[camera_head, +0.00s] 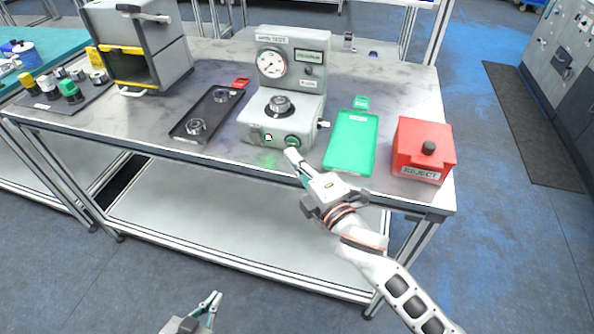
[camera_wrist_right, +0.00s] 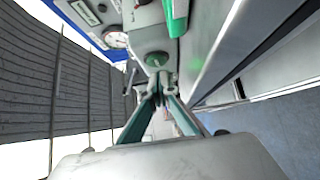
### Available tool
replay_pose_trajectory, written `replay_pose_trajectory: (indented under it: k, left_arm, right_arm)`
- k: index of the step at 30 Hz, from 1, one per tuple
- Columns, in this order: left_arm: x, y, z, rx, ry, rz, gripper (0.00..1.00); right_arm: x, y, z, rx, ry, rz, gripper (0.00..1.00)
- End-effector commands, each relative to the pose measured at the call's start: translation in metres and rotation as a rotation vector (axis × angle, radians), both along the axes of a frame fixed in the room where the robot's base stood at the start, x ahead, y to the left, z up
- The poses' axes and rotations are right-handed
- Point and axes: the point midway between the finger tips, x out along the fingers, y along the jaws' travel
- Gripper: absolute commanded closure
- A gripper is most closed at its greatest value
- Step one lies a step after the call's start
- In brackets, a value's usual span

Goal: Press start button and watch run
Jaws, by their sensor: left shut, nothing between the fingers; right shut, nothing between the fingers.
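The grey test machine (camera_head: 290,75) stands on the table with a round gauge (camera_head: 271,64) on its upright panel. A round metal part (camera_head: 280,105) sits on its base. The front of the base carries a green button (camera_head: 293,141) at the right and a small lit indicator (camera_head: 268,138) beside it. My right gripper (camera_head: 291,154) is shut and empty, its tips just in front of and below the green button; contact cannot be told. In the right wrist view, the shut fingertips (camera_wrist_right: 160,82) point at the round button (camera_wrist_right: 157,59). My left gripper (camera_head: 216,296) is shut and empty, low in front of the table.
A dark tray (camera_head: 208,114) holding round metal parts lies left of the machine. A grey cabinet (camera_head: 140,45) stands at the back left, near several small coloured-cap items (camera_head: 70,91).

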Motion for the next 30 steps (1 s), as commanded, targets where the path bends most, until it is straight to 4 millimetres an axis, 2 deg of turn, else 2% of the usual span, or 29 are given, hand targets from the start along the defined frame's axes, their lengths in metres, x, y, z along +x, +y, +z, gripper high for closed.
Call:
replay_pose_trajectory:
  k: [4, 17, 24, 30]
  left_arm:
    - [0.000, 0.000, 0.001, 0.000, -0.001, 0.000, 1.00]
    - [0.000, 0.000, 0.001, 0.000, -0.001, 0.000, 1.00]
    - [0.003, 0.000, 0.016, 0.000, -0.007, 0.000, 1.00]
    - [0.003, -0.001, 0.015, -0.002, -0.009, 0.001, 1.00]
  right_arm:
    - [0.012, -0.004, 0.000, -0.001, 0.000, 0.000, 1.00]
    - [0.016, -0.006, 0.000, 0.000, 0.000, 0.001, 1.00]
    - [0.033, -0.011, 0.003, -0.002, -0.001, -0.001, 1.00]
    - [0.035, -0.014, 0.001, -0.002, -0.003, -0.005, 1.00]
